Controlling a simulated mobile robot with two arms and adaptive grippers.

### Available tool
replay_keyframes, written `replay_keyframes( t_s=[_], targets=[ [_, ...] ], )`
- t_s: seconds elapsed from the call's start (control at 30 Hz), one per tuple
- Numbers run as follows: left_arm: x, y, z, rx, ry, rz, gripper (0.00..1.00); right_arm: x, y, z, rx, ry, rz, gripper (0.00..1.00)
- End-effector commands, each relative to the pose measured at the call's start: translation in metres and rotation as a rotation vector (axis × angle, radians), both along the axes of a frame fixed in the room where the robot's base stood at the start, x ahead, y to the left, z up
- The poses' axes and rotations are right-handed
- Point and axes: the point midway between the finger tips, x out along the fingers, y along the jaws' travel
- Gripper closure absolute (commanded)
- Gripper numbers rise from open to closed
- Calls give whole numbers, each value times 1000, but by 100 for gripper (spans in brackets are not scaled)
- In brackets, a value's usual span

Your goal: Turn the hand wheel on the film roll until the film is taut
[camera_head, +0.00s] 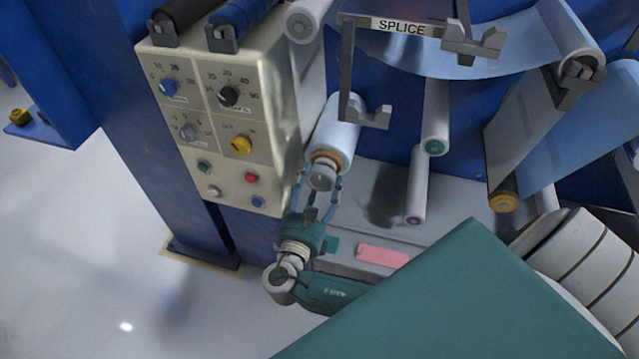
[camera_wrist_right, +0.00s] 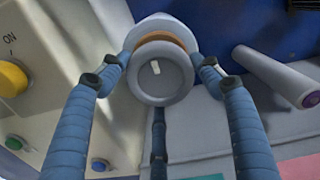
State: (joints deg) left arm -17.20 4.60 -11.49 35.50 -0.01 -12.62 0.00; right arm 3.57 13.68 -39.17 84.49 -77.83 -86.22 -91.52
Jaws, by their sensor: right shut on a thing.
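The film roll (camera_head: 341,133) is a pale blue-white cylinder below the splice bracket, and its near end also shows in the right wrist view (camera_wrist_right: 165,27). The grey round hand wheel (camera_head: 322,178) sits on its near end, in front of an orange-brown ring; in the right wrist view the hand wheel (camera_wrist_right: 160,88) faces the camera and shows a small white mark. My right gripper (camera_head: 318,186) has its blue fingers around the wheel's sides and is shut on it. The film (camera_head: 470,52) hangs in a sagging curve at the upper right. My left gripper is not in view.
A control panel (camera_head: 215,120) with knobs and buttons stands close to the left of the wheel. White rollers (camera_head: 436,118) with coloured ends stick out to the right. A pink label (camera_head: 382,256) lies on the grey surface below. The floor at lower left is clear.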

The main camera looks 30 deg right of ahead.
Motion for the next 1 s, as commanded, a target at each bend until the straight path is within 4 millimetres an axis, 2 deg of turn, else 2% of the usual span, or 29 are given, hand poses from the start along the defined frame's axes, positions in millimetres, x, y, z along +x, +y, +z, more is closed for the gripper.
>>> replay_keyframes(
  t_s=[0.27, 0.7, 1.0],
  targets=[
    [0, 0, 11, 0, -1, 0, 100, -4, -3, -3, -27, 48, -9, 62],
    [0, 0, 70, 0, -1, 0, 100, -8, -5, 2, -235, 294, -12, 62],
    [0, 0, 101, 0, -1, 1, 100, -9, -7, 1, -402, 489, -14, 63]
  ],
)
